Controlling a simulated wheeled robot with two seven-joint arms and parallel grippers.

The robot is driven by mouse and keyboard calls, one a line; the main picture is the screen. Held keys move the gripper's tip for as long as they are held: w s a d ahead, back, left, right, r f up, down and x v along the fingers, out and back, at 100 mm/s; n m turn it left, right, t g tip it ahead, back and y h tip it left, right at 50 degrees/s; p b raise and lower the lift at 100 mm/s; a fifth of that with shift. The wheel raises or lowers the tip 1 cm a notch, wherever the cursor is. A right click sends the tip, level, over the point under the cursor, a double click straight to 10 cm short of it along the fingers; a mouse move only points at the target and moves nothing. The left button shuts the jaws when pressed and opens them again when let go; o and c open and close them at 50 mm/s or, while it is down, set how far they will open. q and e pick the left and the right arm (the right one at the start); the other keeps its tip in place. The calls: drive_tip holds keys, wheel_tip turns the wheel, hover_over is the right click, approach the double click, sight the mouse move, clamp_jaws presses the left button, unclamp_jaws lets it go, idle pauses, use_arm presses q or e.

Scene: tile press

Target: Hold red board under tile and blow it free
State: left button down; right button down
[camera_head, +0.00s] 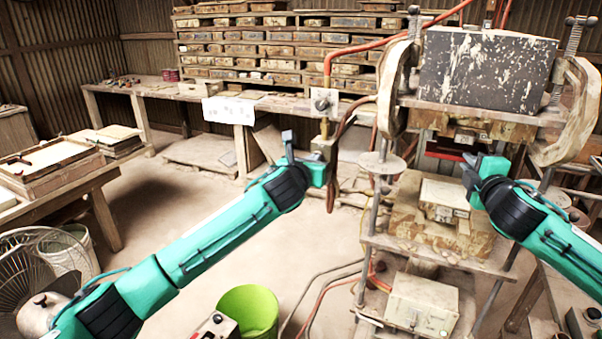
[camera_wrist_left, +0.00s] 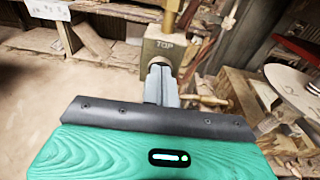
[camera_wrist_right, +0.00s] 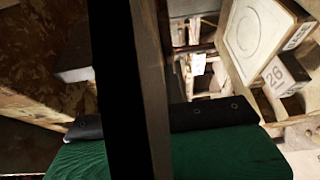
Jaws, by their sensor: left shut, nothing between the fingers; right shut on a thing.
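The red board (camera_head: 446,152) shows as a thin, nearly edge-on strip below the press's upper mould (camera_head: 470,128). My right gripper (camera_head: 471,168) is shut on the board at its right; in the right wrist view the board (camera_wrist_right: 152,90) is a dark upright band across the middle. I cannot make out the tile in the head view; a pale block (camera_wrist_right: 75,50) beside the board may be part of it or the mould. My left gripper (camera_head: 318,168) is shut and empty, its tips at the valve block (camera_wrist_left: 165,50) marked TOP; contact is unclear.
The lower mould (camera_head: 445,195) sits below the board with a gap between them. Press columns and a round plate (camera_head: 382,163) stand between my grippers. Hoses (camera_head: 325,290) run along the floor. A green bucket (camera_head: 248,310) and fan (camera_head: 40,275) are lower left.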

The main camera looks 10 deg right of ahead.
use_arm(q)
drive_tip(key=v, duration=1.3)
drive_tip(key=shift+s, duration=0.25)
drive_tip(key=shift+a, duration=0.1)
drive_tip(key=shift+f+b, duration=0.25)
drive_tip(key=shift+b, duration=0.05)
drive_tip(key=shift+f+b, duration=0.5)
idle(0.5)
